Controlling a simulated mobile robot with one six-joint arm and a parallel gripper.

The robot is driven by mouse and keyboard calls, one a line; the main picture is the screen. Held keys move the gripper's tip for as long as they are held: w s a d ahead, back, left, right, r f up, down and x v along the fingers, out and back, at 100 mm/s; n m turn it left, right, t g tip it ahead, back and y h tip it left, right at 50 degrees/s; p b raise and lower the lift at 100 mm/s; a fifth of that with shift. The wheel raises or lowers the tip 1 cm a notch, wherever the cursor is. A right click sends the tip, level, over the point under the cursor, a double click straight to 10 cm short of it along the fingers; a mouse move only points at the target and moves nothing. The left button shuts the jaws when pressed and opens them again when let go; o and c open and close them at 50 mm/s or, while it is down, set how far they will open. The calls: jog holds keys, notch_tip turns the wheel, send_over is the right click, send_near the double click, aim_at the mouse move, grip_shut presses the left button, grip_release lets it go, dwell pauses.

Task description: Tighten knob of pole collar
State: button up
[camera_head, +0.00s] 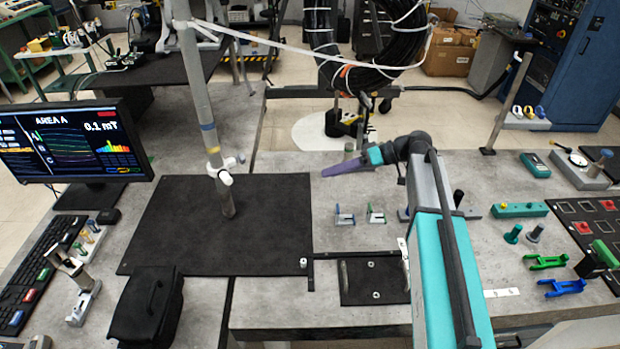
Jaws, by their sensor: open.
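A grey pole (204,110) rises from the black mat (270,225), leaning slightly. A white pole collar (224,178) sits around its lower part, with a small knob (240,158) sticking out to its right. My gripper (324,173), with purple fingers, is to the right of the collar and clearly apart from it, over the far right edge of the mat. Its fingers point left toward the pole and hold nothing visible. They are open, though from this side they overlap and the gap is hard to see.
A monitor (70,145) and keyboard (38,275) stand at left, with a black case (150,305) in front. Small brackets (376,215) and several fixtures lie right of the mat. The mat's middle is clear.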

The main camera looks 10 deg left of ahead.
jog(key=w+d+m+t+b, duration=0.1)
jog(key=d+m+t, duration=0.5)
jog(key=d, duration=0.8)
jog(key=w+d+m+t+y+b, duration=0.1)
jog(key=w+d+m+t+b, duration=0.1)
jog(key=d+m+t+b, duration=0.2)
jog(key=d+m+t, duration=0.3)
jog(key=d+m, duration=0.4)
jog(key=d, duration=0.4)
jog(key=shift+w+d+f+m+y, duration=0.15)
jog(key=shift+d+m+y, duration=0.15)
jog(key=shift+c, duration=0.4)
